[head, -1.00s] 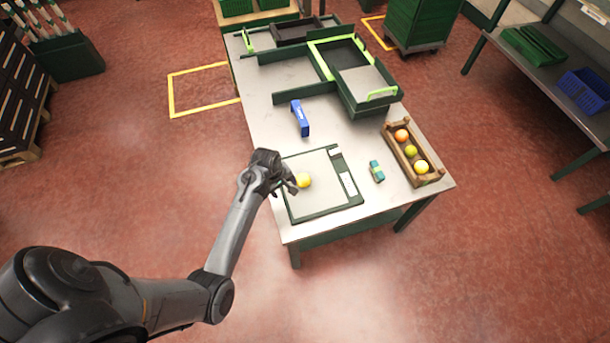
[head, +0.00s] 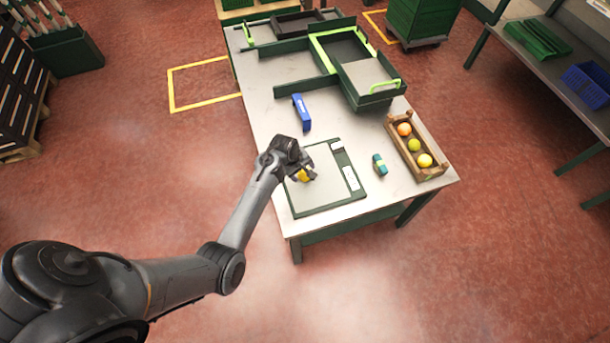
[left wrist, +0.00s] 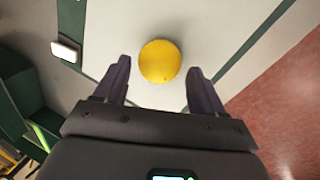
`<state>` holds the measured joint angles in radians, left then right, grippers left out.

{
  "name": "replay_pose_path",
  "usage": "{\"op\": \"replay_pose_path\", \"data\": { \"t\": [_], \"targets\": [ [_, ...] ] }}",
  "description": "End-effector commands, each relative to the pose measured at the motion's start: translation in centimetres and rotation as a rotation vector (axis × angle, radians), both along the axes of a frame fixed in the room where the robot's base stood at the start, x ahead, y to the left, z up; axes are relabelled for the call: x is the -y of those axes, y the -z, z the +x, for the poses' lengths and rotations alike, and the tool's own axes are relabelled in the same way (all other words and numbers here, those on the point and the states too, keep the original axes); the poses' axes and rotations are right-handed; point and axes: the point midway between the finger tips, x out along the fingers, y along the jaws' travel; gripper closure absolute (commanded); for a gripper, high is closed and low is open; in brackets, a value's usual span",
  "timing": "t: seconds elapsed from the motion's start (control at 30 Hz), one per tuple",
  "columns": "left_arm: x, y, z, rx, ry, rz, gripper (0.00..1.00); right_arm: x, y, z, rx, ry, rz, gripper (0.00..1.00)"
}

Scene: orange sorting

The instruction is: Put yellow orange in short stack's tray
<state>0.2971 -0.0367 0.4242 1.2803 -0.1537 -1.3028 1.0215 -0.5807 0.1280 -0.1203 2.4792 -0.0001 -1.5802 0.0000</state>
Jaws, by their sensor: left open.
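The yellow orange (head: 303,177) lies on a pale, green-edged board (head: 325,197) at the table's near end. My left gripper (head: 308,171) is right over it and partly hides it in the head view. In the left wrist view the orange (left wrist: 160,61) shows between the two spread fingers (left wrist: 159,68), with a gap on each side; the gripper is open and empty. A green tray stack (head: 372,98) with light green handles stands farther back. A dark tray (head: 297,26) is at the far end. I cannot tell for sure which stack is shorter. My right gripper is not in view.
A wooden crate (head: 433,172) with several fruits stands at the table's right edge. A blue object (head: 301,112) stands behind the board, and a small teal box (head: 379,164) sits between board and crate. Low green rails (head: 296,87) border the stacks.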

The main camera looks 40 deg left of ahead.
Motion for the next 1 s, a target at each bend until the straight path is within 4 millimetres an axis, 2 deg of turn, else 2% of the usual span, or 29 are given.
{"op": "replay_pose_path", "data": {
  "t": [0.03,0.2,0.5,0.57,0.8,0.83,0.87,1.0],
  "targets": [
    [0.1,1.0,0.2,-0.002,0.002,0.001,0.3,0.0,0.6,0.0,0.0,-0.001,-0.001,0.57],
    [0.2,2.4,0.7,-0.001,-0.001,0.0,0.3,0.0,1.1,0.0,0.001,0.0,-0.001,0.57],
    [0.3,2.5,0.7,0.0,-0.001,0.0,0.3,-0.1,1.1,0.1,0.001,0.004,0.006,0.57],
    [0.3,2.5,0.7,0.0,-0.001,0.0,0.38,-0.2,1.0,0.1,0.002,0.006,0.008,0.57],
    [0.3,2.5,0.7,0.0,-0.001,0.0,0.75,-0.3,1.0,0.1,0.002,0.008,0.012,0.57],
    [0.3,2.5,0.7,0.0,-0.001,0.0,0.76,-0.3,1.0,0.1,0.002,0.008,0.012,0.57],
    [0.3,2.5,0.7,0.0,-0.001,0.0,0.81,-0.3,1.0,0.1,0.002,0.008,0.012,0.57],
    [0.3,2.5,0.7,0.0,-0.001,0.0,0.81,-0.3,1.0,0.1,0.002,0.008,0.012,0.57]
  ]
}}
